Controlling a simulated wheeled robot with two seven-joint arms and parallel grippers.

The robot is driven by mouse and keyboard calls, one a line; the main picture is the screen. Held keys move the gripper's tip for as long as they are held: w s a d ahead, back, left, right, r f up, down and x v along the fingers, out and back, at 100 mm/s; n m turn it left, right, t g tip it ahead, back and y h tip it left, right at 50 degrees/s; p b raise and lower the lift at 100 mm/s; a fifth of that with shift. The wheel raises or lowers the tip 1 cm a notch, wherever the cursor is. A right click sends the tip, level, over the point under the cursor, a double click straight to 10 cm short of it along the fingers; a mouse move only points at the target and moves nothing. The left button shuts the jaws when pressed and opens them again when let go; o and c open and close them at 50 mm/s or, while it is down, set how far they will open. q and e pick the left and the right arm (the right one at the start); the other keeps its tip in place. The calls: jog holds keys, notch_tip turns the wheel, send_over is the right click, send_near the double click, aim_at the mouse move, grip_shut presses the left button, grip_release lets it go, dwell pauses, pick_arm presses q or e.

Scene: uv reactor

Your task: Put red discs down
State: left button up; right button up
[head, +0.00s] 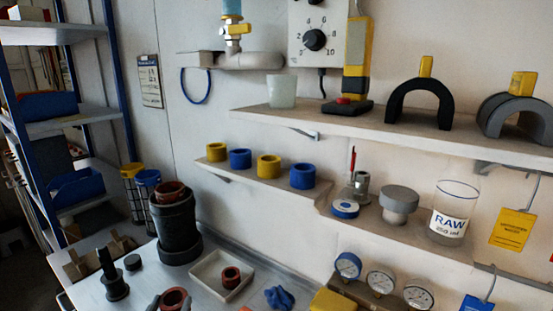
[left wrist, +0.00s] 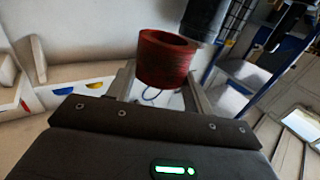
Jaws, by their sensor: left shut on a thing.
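My left gripper (head: 173,302) is at the bottom edge of the head view, shut on a red ring-shaped disc (head: 175,295). The same held disc shows in the left wrist view (left wrist: 164,62) between the two fingers (left wrist: 160,88). A second red disc (head: 231,278) lies in a shallow white tray (head: 210,268), to the right of the gripper. A third red, ring-like piece (head: 170,188) sits in the top of a dark cylinder (head: 176,225) on the bench. The underside of the held disc is out of sight in the head view. My right gripper is not in view.
A black stepped post (head: 112,278) and a small dark disc (head: 132,262) stand left of the gripper. A crumpled blue cloth or glove (head: 279,297) lies right of the tray. Gauges (head: 380,282) stand farther right. Yellow and blue rings (head: 268,166) line the low shelf.

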aim_at(165, 293)
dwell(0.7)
pick_arm(q)
jog(key=shift+w+r, duration=0.1)
jog(key=shift+r, duration=0.25)
jog(key=shift+n+y, duration=0.3)
jog(key=shift+y, duration=0.2)
jog(key=w+r, duration=0.1)
jog(key=w+a+r, duration=0.1)
jog(key=r, duration=0.1)
jog(key=w+a+r, duration=0.1)
jog(key=r, duration=0.1)
jog(key=shift+w+a, duration=0.15)
jog(key=shift+w, duration=0.1)
jog(key=w+a+r+n+y, duration=0.3)
jog(key=w+a+r+y, duration=0.2)
jog(key=w+a, duration=0.7)
jog(key=w+a+f+n+g+y, duration=0.1)
jog(key=w+a+f+y, duration=0.1)
jog(key=a, duration=0.5)
jog(key=w+a+f+n+g+y, duration=0.1)
jog(key=w+a+n+g, duration=0.1)
jog(key=a, duration=0.6)
jog(key=shift+f+y, duration=0.35)
jog(key=shift+y, duration=0.05)
